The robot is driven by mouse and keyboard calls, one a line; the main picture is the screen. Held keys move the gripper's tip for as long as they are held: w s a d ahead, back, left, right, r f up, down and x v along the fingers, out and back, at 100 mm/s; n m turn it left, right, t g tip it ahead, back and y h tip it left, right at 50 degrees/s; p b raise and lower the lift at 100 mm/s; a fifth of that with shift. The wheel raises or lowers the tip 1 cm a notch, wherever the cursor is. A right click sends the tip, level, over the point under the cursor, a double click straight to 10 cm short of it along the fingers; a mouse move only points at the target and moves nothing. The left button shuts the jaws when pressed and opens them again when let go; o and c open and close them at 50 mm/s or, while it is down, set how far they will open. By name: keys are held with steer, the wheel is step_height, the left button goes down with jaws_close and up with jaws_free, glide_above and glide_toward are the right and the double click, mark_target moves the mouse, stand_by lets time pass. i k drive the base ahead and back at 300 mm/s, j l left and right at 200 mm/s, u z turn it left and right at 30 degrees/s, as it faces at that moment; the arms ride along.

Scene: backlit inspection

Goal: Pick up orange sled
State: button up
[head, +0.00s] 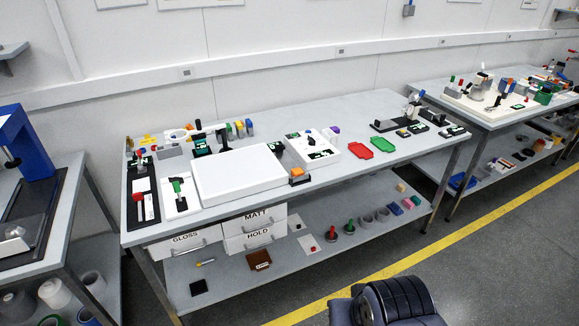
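A small block with an orange top and a dark lower part (297,173), which looks like the orange sled, sits by the front right corner of a wide white box (240,172) on the middle bench. It is small in the head view, so its details are hard to tell. My gripper does not show. A dark rounded part of my own body is at the bottom edge, well apart from the bench.
A white block with black-and-green labels (313,146), a red tray (358,149) and a green tray (383,144) lie right of the sled. Tools and fixtures crowd the bench's left end. Drawers marked GLOSS, MATT and HOLD (256,235) hang below. Grey floor is open in front.

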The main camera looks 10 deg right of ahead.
mark_target(298, 171)
steer(key=i+j+z, duration=0.3)
steer(key=i+j, duration=0.2)
steer(key=i, duration=0.2)
steer(key=i+j+z, duration=0.35)
steer(key=i+j, duration=0.25)
steer(key=j, duration=0.1)
